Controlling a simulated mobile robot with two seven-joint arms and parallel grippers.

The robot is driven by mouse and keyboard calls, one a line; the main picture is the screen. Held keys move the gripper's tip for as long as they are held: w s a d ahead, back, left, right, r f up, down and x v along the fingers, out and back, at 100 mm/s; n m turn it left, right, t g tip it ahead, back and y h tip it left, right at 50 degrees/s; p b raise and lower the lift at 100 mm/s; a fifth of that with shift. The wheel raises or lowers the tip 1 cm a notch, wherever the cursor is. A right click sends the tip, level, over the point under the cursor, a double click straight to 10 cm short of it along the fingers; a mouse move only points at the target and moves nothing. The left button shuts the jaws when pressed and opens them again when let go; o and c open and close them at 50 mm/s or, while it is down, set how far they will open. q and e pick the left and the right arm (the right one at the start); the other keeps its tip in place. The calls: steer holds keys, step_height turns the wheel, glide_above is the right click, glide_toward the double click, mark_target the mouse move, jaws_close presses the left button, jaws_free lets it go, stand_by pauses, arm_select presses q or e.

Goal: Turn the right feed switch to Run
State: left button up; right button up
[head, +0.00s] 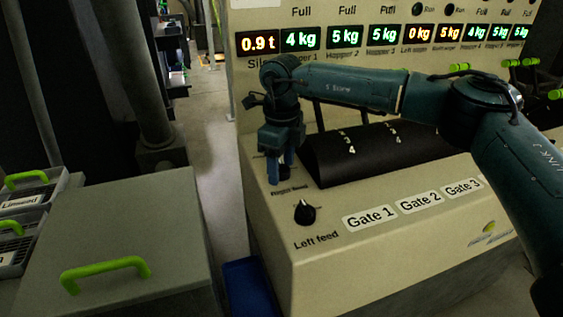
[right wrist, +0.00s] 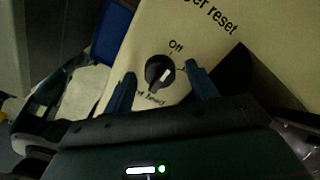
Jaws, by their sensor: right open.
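The right feed switch (right wrist: 160,72) is a round black knob with a white pointer mark, on the cream panel. In the right wrist view "Off" is printed above it, and a partly covered label ending in "feed" lies below. The pointer mark sits on its lower right side; which setting it marks I cannot tell. My right gripper (right wrist: 162,86) is open, with one finger on each side of the knob; contact is not clear. In the head view my right gripper (head: 281,174) points down at the panel and hides most of that knob. My left gripper is not in view.
The left feed knob (head: 305,213) is just in front on the same console (head: 275,238). A black roller-like cover (head: 390,160) is close to the right of my gripper. A grey box with a green handle (head: 105,274) stands at left. A display panel rises behind.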

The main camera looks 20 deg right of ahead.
steer(key=c, duration=1)
steer(key=shift+m, duration=0.4)
steer(key=m, duration=1.1)
stand_by(0.3)
steer(key=o, duration=1)
